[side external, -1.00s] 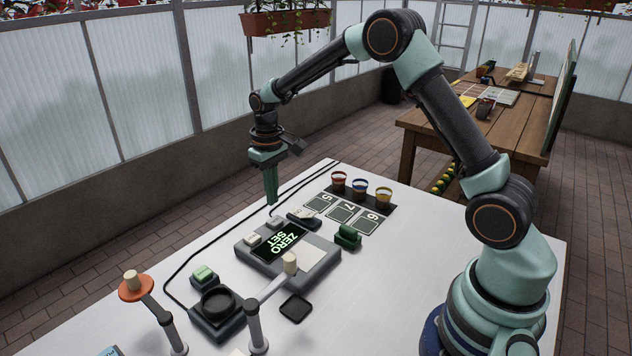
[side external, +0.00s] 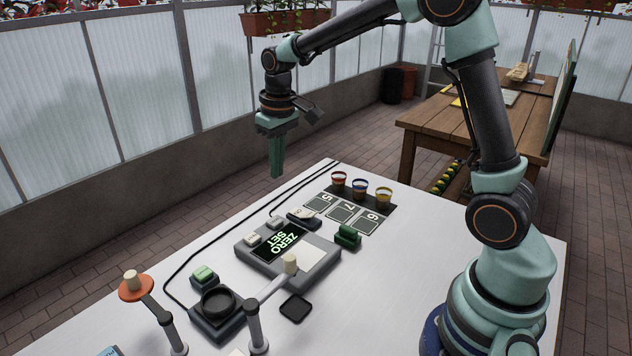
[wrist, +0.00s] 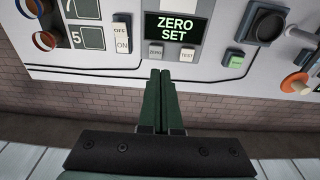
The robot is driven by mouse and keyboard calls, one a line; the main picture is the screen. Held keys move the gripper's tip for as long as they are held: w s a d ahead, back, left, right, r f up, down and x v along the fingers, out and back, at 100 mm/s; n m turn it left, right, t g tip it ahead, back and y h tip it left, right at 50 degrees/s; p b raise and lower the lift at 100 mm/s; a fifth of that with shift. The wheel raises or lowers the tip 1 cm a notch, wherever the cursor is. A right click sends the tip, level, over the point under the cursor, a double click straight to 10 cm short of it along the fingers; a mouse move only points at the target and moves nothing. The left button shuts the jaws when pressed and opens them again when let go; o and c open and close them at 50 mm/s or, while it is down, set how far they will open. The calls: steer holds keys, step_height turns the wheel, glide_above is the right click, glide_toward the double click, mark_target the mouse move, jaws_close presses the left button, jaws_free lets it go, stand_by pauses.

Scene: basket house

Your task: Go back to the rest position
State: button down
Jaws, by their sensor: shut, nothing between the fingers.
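My gripper (side external: 277,174) is shut and empty. It hangs in the air above the far left edge of the white table (side external: 140,285), fingers pointing down. In the wrist view my gripper (wrist: 163,75) shows its two green fingers pressed together, with the table's edge and the brick floor beyond it. My arm is raised, its upper joint partly cut off at the top of the side view.
A control box (side external: 288,249) with a "ZERO SET" screen stands on the table. Three coloured cups (side external: 360,188) sit beside cards numbered 5, 7 and 6. Air around my gripper is clear.

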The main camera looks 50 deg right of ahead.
steer(key=s+a+r+t, duration=0.1)
steer(key=s+r+t, duration=0.1)
steer(key=s, duration=0.6)
steer(key=s+a+r+t, duration=0.1)
steer(key=s+r+t, duration=0.1)
steer(key=s+r, duration=0.3)
steer(key=s, duration=0.4)
steer(key=shift+a, duration=0.35)
